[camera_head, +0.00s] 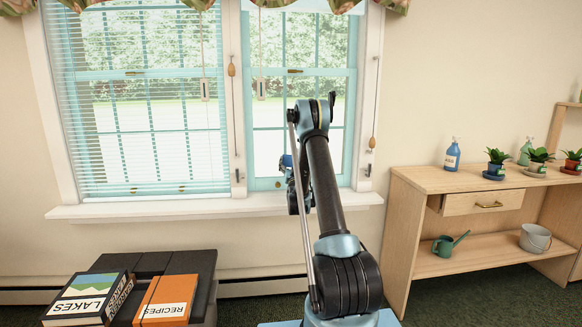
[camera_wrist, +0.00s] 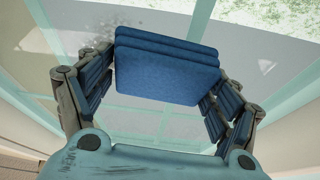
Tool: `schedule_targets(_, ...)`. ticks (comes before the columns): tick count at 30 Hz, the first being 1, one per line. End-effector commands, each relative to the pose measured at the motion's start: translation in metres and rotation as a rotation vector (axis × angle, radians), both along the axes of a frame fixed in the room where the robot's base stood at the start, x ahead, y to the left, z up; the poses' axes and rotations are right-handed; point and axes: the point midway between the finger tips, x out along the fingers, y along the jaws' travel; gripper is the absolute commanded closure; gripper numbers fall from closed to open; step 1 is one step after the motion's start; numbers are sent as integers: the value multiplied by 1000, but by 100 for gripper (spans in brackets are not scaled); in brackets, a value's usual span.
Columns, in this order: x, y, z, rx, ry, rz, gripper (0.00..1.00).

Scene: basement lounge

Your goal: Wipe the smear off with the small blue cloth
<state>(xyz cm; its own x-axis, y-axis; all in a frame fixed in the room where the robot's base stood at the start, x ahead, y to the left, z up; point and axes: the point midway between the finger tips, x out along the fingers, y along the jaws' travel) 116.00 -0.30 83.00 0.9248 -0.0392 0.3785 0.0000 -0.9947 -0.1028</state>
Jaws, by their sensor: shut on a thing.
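The small blue cloth (camera_wrist: 168,75), folded in layers, is held between the fingers of my gripper (camera_wrist: 165,88) in the wrist view. The gripper is shut on it, one finger at each side. The cloth is in front of the window pane (camera_wrist: 245,45); I cannot tell whether it touches the glass. A faint grey, speckled smear (camera_wrist: 97,50) shows on the glass just left of the cloth, and the cloth may hide part of it. In the head view my arm reaches to the right-hand window (camera_head: 270,150), and its links hide most of the gripper and the cloth.
A window sill (camera_head: 240,205) runs below the panes. Blinds (camera_head: 150,130) cover the left window, and pull cords (camera_head: 374,115) hang beside the frames. A wooden bench (camera_head: 410,180) with a blue spray bottle (camera_head: 452,156) and plants stands right. Books (camera_head: 85,298) lie on a dark surface at lower left.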

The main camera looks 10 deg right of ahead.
Motion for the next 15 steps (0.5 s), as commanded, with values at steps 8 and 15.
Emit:
schedule_targets(8,5,0,0,0,0,0,36)
schedule_targets(15,9,0,0,0,0,0,36)
